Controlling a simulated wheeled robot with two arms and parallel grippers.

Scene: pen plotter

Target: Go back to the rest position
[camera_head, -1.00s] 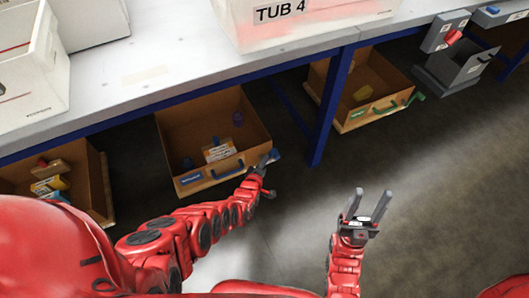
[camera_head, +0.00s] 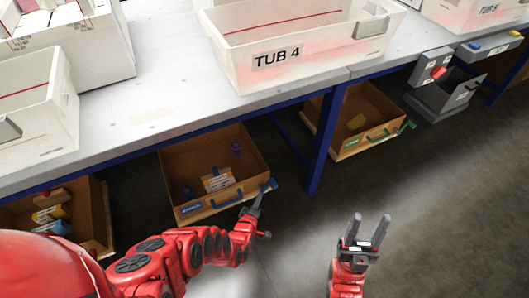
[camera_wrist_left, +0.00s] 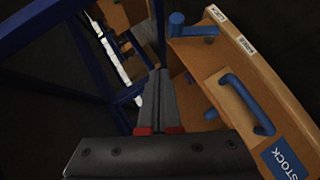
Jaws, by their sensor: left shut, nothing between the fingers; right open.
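My left gripper (camera_head: 257,198) is shut and empty at the front right corner of an open wooden drawer (camera_head: 259,145) under the bench. In the left wrist view its two fingers (camera_wrist_left: 159,85) lie together, beside the drawer's front. That front carries a blue handle (camera_wrist_left: 247,102), a blue "STOCK" label (camera_wrist_left: 285,160) and a blue knob-like lever (camera_wrist_left: 190,28). Whether the fingers touch the drawer I cannot tell. My right gripper (camera_head: 367,228) is open and empty, pointing up over the bare floor at the lower right.
The bench (camera_head: 165,90) carries a white tub marked TUB 4 (camera_head: 276,60) and other white boxes. A blue bench leg (camera_head: 322,150) stands right of the drawer. Another open drawer (camera_head: 366,116) with a green handle and a grey bin (camera_head: 447,95) lie further right. Floor at right is clear.

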